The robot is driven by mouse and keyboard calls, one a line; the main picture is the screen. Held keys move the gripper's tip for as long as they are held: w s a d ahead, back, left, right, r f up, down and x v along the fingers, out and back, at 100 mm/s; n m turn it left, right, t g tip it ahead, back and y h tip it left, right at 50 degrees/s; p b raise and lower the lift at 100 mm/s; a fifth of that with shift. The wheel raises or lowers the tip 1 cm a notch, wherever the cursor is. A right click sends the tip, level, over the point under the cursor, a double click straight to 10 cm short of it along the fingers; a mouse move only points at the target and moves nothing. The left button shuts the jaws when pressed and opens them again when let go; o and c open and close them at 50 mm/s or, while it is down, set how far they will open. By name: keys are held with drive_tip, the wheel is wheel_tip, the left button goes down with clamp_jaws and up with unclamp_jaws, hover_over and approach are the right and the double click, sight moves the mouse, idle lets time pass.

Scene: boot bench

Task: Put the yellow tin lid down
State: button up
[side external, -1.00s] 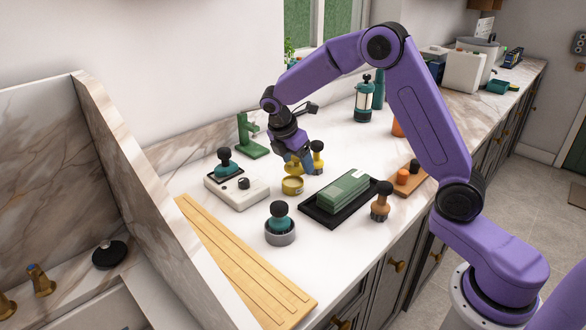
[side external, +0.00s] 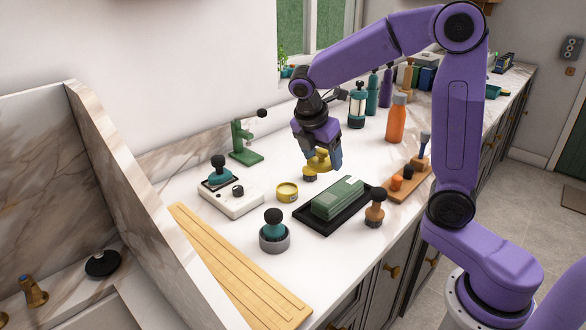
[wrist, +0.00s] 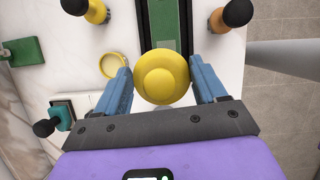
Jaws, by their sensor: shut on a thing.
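The round yellow tin lid (side external: 318,161) is held between the blue fingers of my gripper (side external: 321,157), above the counter. In the wrist view, the lid (wrist: 162,77) is a yellow disc with a raised centre, between both fingertips of my gripper (wrist: 161,72). The open yellow tin (side external: 287,191) stands on the counter, left of and below the gripper. In the wrist view, the tin (wrist: 113,66) shows as a yellow ring with a pale inside, left of the lid and apart from it. The lid's underside is hidden.
A black tray (side external: 315,222) with a green block (side external: 337,198) lies at the front. A black-knobbed yellow tool (wrist: 95,10) stands close by, mostly hidden behind my gripper in the side view. An orange bottle (side external: 396,122) stands right. Bare marble (side external: 262,176) lies around the tin.

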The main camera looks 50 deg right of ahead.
drive_tip(key=w+d+f+n+t, duration=0.15)
drive_tip(key=w+n, duration=0.25)
drive_tip(key=w, duration=0.5)
hover_over(270, 178)
drive_tip(key=s+a, duration=0.1)
drive_tip(key=s, duration=0.1)
drive_tip(key=f, duration=0.9)
drive_tip(key=shift+w+a, duration=0.15)
drive_tip(key=shift+w, duration=0.1)
drive_tip(key=shift+w+f+m, duration=0.3)
drive_tip(key=shift+w+f, duration=0.1)
drive_tip(key=shift+f, duration=0.1)
drive_tip(key=shift+w+f, duration=0.1)
drive_tip(key=shift+f, duration=1.5)
drive_tip(key=shift+f, duration=0.2)
drive_tip(key=o, duration=1)
